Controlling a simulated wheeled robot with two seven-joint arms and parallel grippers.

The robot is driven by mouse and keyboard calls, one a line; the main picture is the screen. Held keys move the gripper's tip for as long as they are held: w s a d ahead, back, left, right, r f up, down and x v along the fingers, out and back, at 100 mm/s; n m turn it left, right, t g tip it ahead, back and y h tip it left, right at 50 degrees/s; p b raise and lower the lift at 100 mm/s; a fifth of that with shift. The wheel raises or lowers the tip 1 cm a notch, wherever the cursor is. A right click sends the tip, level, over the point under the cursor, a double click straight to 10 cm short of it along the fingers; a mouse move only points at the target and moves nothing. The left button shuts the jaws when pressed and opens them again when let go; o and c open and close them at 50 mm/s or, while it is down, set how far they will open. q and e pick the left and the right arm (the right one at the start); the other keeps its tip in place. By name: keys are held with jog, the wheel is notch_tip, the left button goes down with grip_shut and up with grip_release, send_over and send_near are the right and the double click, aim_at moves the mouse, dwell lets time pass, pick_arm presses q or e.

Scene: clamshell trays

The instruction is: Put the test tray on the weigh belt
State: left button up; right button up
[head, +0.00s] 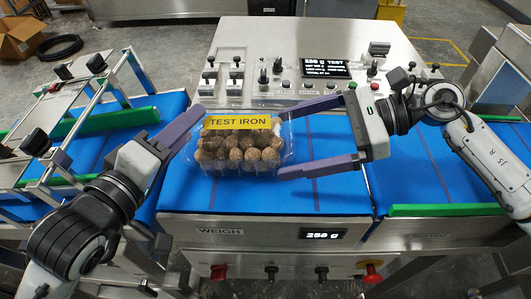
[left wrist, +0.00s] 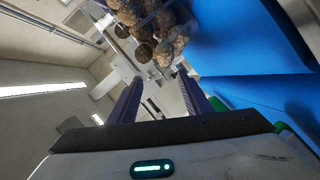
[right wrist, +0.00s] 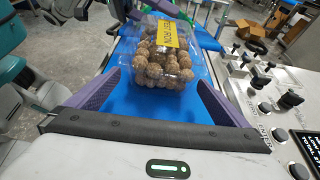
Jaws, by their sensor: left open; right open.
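The test tray (head: 240,157) is a clear clamshell of brown round items with a yellow "TEST IRON" label (head: 237,122). It sits upright on the blue weigh belt (head: 300,198), above the "WEIGH" plate. It also shows in the right wrist view (right wrist: 160,75), and its brown contents show in the left wrist view (left wrist: 150,30). My left gripper (head: 180,150) is open at the tray's left side, its fingers near the tray's edge. My right gripper (head: 283,142) is open at the right side, fingers pointing at the tray. Whether any finger touches the tray is unclear.
The front display (head: 322,235) reads 258 g. A control panel (head: 325,68) with knobs and a screen stands behind the belt. Green guide rails (head: 445,210) line the neighbouring belts. A red knob (head: 371,272) is on the front. A cardboard box (head: 20,38) lies far left.

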jog(key=v, duration=0.6)
jog(key=shift+s+r, duration=0.1)
jog(key=shift+r, duration=0.05)
jog(key=shift+c, duration=0.4)
dwell(1.5)
